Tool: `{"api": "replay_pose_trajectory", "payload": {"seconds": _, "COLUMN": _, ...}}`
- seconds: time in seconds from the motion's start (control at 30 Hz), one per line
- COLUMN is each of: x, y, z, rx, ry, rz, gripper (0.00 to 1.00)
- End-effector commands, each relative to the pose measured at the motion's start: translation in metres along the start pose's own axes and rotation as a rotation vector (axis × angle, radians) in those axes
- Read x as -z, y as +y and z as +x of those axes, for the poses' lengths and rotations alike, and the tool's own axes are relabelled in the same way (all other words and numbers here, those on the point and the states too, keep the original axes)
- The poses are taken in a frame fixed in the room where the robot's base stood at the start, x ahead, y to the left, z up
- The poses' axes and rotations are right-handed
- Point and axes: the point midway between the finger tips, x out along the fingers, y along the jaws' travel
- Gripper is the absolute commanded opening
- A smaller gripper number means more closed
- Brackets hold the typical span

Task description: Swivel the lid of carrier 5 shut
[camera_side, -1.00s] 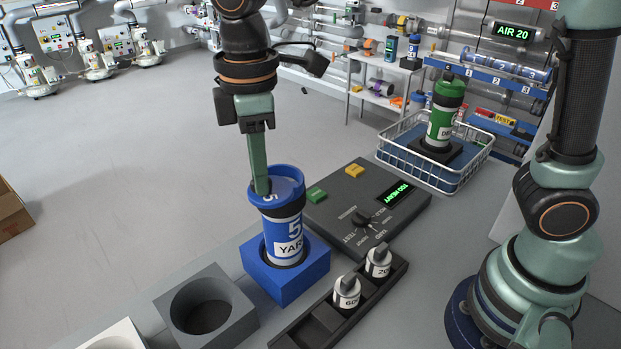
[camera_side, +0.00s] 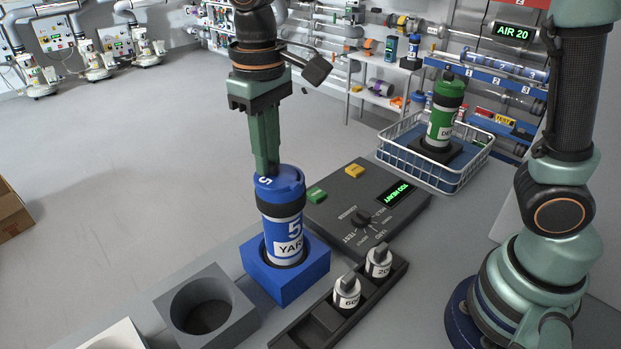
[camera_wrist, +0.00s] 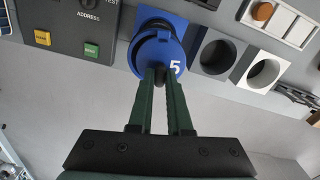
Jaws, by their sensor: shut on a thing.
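Carrier 5 (camera_side: 284,225) is a blue and white cylinder with black bands and a "YARD"-like label, partly cut off. It stands upright in a blue square holder (camera_side: 291,284). Its blue lid (camera_side: 288,183), marked 5, sits on top and covers most of the opening. The lid also shows in the wrist view (camera_wrist: 150,53). My gripper (camera_side: 266,172) points down at the lid's far left edge. Its fingers (camera_wrist: 160,77) are shut on a small dark knob on the lid, mostly hidden between the fingertips.
A dark control box (camera_side: 345,225) with a green display stands close behind right. A rack with two weights (camera_side: 346,291) is in front. A grey round-holed block (camera_side: 205,312) is left. A wire basket (camera_side: 468,165) holds a green carrier (camera_side: 442,118).

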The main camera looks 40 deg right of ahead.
Motion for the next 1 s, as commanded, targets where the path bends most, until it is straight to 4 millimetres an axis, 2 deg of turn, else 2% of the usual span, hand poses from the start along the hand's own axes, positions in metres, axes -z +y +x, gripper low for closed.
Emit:
{"api": "replay_pose_trajectory", "payload": {"seconds": 0.4, "x": -0.0007, "y": 0.0087, "z": -0.0003, "rx": 0.000, "ry": 0.001, "rz": 0.179, "gripper": 0.00}}
{"api": "replay_pose_trajectory", "payload": {"seconds": 0.93, "x": -0.0007, "y": 0.0095, "z": -0.0005, "rx": 0.001, "ry": 0.002, "rz": 0.199, "gripper": 0.00}}
{"api": "replay_pose_trajectory", "payload": {"seconds": 0.97, "x": -0.0007, "y": 0.0095, "z": -0.0005, "rx": 0.001, "ry": 0.002, "rz": 0.199, "gripper": 0.24}}
{"api": "replay_pose_trajectory", "payload": {"seconds": 1.0, "x": -0.0007, "y": 0.0095, "z": -0.0005, "rx": 0.001, "ry": 0.002, "rz": 0.199, "gripper": 0.40}}
